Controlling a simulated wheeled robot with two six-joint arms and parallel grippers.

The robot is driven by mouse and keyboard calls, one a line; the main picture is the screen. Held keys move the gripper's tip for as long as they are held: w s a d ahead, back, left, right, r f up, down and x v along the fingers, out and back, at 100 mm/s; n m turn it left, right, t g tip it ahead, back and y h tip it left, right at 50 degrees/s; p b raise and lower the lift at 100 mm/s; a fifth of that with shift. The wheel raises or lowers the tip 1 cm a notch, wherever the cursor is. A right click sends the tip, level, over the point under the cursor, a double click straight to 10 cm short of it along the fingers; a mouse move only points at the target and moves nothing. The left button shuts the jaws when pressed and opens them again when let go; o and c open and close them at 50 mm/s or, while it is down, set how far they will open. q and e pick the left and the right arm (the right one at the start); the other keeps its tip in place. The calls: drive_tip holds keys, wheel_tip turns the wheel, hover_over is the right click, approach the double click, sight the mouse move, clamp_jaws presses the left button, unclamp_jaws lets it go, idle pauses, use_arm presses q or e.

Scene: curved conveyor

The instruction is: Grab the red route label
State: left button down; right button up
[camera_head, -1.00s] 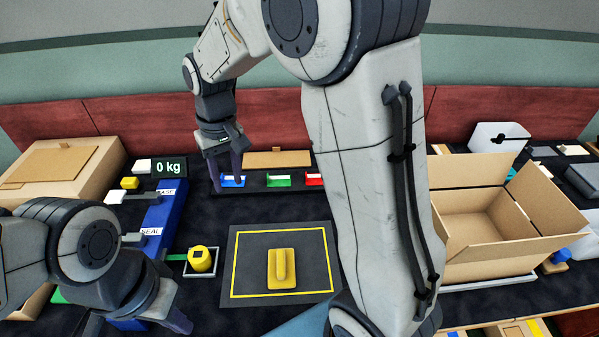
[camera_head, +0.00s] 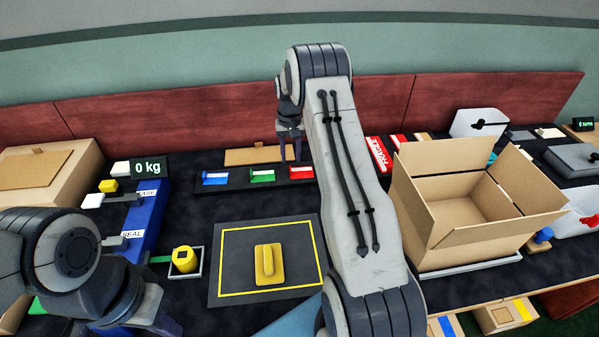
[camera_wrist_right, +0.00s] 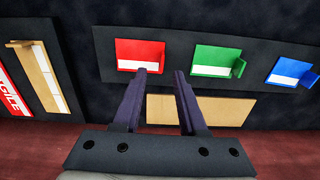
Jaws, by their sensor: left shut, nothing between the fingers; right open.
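The red route label (camera_head: 302,172) sits at the right end of a dark rack (camera_head: 234,184), beside the green label (camera_head: 262,176) and the blue label (camera_head: 215,179). In the right wrist view the red label (camera_wrist_right: 140,55) has a white lower strip. My right gripper (camera_head: 290,152) is open and empty. Its fingertips (camera_wrist_right: 160,72) appear close to the red label's lower right in the wrist view, with no grip on it. My left gripper (camera_head: 165,324) is shut and empty at the lower left, partly cut off by the frame edge.
A yellow handled block (camera_head: 269,265) lies on a yellow-outlined mat (camera_head: 222,293). An open cardboard box (camera_head: 440,262) stands right of my right arm. A blue stand with a SEAL tag (camera_head: 143,226) is at left.

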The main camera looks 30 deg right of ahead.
sight(301, 170)
drive_tip(key=f, duration=0.4)
drive_tip(key=shift+a+f+p, duration=0.2)
drive_tip(key=shift+f+p, duration=0.15)
drive_tip(key=shift+f, duration=0.05)
clamp_jaws()
